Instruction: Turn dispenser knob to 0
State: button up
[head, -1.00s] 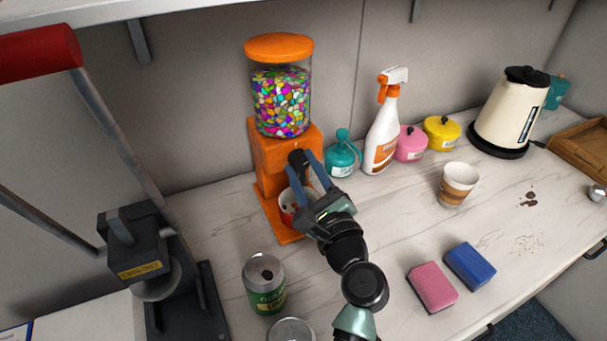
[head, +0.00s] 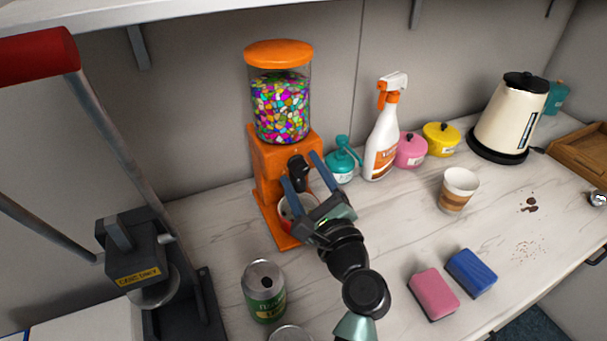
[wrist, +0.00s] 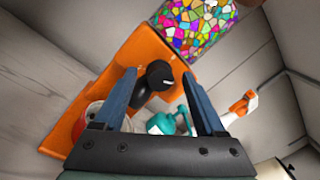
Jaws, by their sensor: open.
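The orange dispenser (head: 262,160) stands on the counter against the wall, its clear jar full of colourful candy. Its black knob (head: 298,172) sits on the front of the orange body and also shows in the wrist view (wrist: 157,76). My gripper (head: 302,170) is open in front of the dispenser, with its two blue fingers apart and nothing between them. In the wrist view the knob lies beyond the fingertips, between their lines, and looks apart from them. A red and white cup (head: 284,207) stands in the dispenser's base, partly hidden by my gripper. I cannot read any knob marking.
A teal pump bottle (head: 342,163), a white spray bottle (head: 381,145) and pink (head: 411,152) and yellow (head: 441,140) pots stand to the right. A green can (head: 264,292) stands in front. A can press (head: 140,245) is at left. A paper cup (head: 458,190) and sponges (head: 433,293) lie right.

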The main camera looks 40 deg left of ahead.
jog(key=b+v, duration=0.1)
jog(key=v, duration=1.2)
